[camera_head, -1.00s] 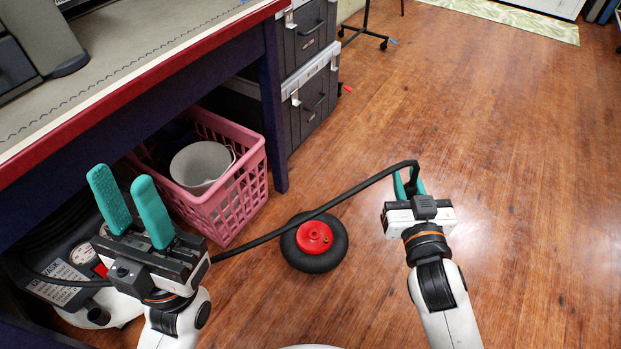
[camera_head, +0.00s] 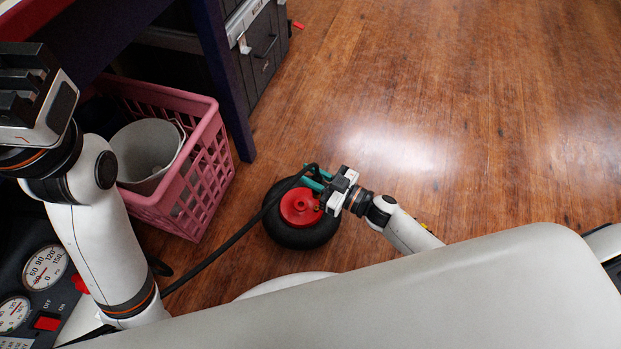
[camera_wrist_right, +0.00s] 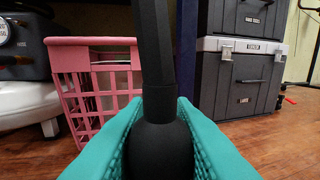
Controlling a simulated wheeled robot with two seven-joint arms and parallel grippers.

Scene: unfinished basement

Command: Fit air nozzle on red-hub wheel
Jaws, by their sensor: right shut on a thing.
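The red-hub wheel (camera_head: 300,207) lies flat on the wooden floor, its black tire around a red hub. My right gripper (camera_head: 318,178) is over the wheel's upper right edge, shut on the black air nozzle. The nozzle (camera_wrist_right: 158,150) fills the middle of the right wrist view between the teal fingers, its hose rising from it. The nozzle's tip and the wheel's valve are hidden, so I cannot tell whether they touch. My left gripper (camera_head: 25,85) is at the upper left; its fingers are not visible.
The black hose (camera_head: 225,248) runs from the nozzle down to the compressor (camera_head: 40,280) at lower left. A pink basket (camera_head: 205,165) holding a grey bucket (camera_head: 148,150) stands left of the wheel. Dark tool cases (camera_head: 262,45) stand behind. Floor to the right is clear.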

